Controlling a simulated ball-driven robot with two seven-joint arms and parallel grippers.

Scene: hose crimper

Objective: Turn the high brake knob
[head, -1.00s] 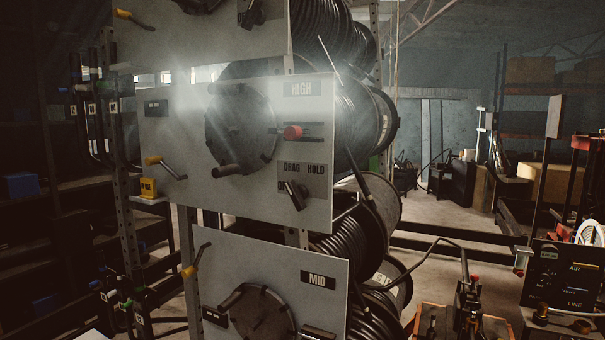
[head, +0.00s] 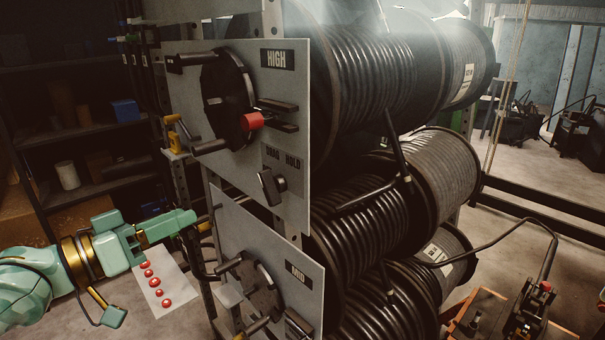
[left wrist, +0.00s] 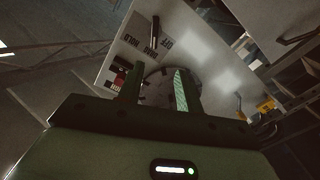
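The high panel (head: 225,170) is a grey upright plate with a HIGH label. Its dark brake knob (head: 270,187) sits under the DRAG and HOLD lettering, low on the plate. My left gripper (head: 188,222) is left of and below this knob, apart from it, pointing right towards the panels. In the left wrist view its two fingers (left wrist: 156,88) stand apart with nothing seen held between them. That view shows the high panel (left wrist: 200,45) beyond the fingers, with the dark knob (left wrist: 154,32) near the upside-down lettering. My right gripper is out of view.
A black crank disc (head: 226,97) and red slider knob (head: 252,121) sit above the brake knob. The mid panel (head: 300,295) is below. Hose reels (head: 365,80) stand behind the plates. A white sheet with red dots (head: 165,287) lies below my left arm.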

